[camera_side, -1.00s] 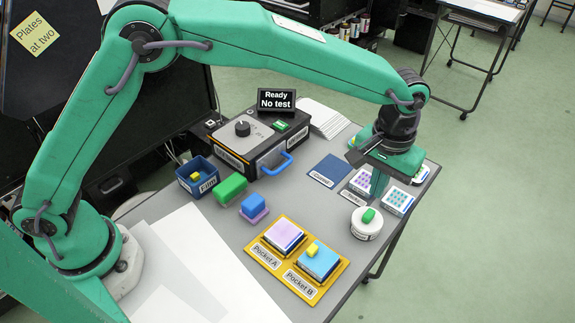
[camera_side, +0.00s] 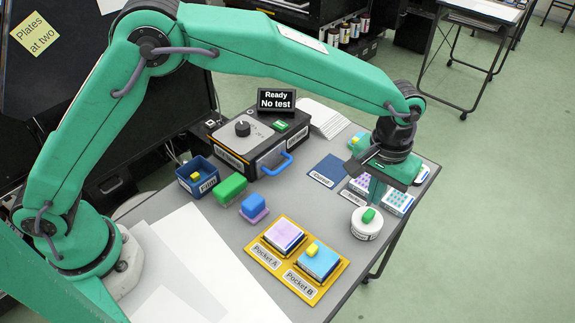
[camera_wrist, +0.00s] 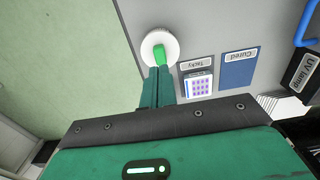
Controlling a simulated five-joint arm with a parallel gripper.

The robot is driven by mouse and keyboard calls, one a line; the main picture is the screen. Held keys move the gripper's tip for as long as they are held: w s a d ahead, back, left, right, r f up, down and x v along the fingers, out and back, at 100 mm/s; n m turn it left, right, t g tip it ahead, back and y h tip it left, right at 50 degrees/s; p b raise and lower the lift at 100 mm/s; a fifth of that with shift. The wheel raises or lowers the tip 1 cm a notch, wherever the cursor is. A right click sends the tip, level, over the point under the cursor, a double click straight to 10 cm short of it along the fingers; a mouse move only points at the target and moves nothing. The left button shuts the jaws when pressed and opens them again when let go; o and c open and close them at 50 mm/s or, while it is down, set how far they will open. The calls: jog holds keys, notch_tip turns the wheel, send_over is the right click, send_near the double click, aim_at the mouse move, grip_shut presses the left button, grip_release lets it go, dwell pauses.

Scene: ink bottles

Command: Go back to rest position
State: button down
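My gripper (camera_side: 374,203) hangs over the right part of the table, pointing down, behind and above a white round jar (camera_side: 366,227) with a green knob. In the wrist view my gripper's two fingers (camera_wrist: 159,72) lie side by side with no clear gap and nothing visible between them. Their tips appear just below the jar's green knob (camera_wrist: 159,54) in that picture; I cannot tell the height between them. My arm is stretched out across the table.
A UV lamp box (camera_side: 240,143) with a blue handle stands at the back. A yellow tray (camera_side: 259,258) marked Pocket A and Pocket B holds two plates. A green block (camera_side: 230,187), a blue bin (camera_side: 187,185) and a dark blue Cured mat (camera_side: 330,166) are on the table.

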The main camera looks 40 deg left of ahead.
aim_at(369, 213)
jog(key=shift+f, duration=2.1)
dwell(0.3)
jog(key=shift+r, duration=3.55)
